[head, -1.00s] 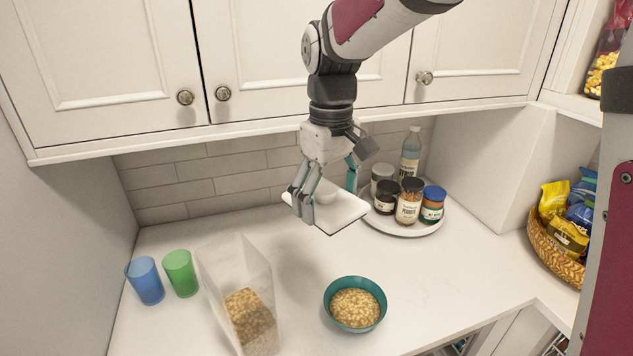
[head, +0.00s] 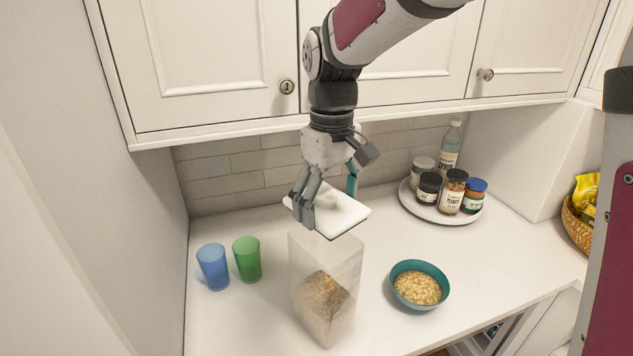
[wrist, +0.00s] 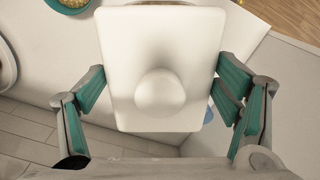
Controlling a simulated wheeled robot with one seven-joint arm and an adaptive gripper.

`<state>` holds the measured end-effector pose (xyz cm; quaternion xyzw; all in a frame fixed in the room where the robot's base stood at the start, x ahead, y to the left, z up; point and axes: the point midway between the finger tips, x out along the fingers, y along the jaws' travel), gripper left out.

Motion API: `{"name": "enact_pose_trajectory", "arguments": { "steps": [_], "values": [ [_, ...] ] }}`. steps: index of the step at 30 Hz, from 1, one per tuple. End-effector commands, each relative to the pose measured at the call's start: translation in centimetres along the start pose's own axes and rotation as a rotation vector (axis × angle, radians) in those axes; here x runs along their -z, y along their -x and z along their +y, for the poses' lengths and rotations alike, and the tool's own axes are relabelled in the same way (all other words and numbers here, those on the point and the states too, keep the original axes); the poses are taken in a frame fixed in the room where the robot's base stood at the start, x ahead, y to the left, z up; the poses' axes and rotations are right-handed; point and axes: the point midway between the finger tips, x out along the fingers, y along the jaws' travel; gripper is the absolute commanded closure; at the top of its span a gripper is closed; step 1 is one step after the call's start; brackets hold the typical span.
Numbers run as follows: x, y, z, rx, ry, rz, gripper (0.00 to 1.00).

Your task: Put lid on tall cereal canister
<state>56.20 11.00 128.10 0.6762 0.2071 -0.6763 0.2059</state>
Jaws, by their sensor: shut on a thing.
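The tall cereal canister (head: 328,290) is clear and rectangular, stands on the counter and is partly filled with cereal. The white lid (head: 345,217) is a flat rectangle with a round knob, and it also shows in the wrist view (wrist: 190,45). My gripper (head: 328,200) is shut on the lid. It holds the lid about level, at the canister's top and toward its back edge in the head view. The lid overlaps the canister's top there, and I cannot tell whether they touch. In the wrist view the lid hides most of the canister.
Blue (head: 213,267) and green (head: 247,260) cups stand left of the canister. A teal bowl of cereal (head: 420,285) stands right. A round tray (head: 440,214) with jars and a bottle is at the back right. Cabinets (head: 400,60) hang above.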

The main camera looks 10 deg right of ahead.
Motion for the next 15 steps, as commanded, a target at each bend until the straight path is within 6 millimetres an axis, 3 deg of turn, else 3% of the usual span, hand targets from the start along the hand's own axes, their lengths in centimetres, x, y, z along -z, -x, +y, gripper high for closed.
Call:
{"name": "enact_pose_trajectory", "arguments": {
  "steps": [15],
  "values": [
    [0.0, -4.4, 0.0, 0.001, 0.000, -0.001, 0.41]
  ]
}}
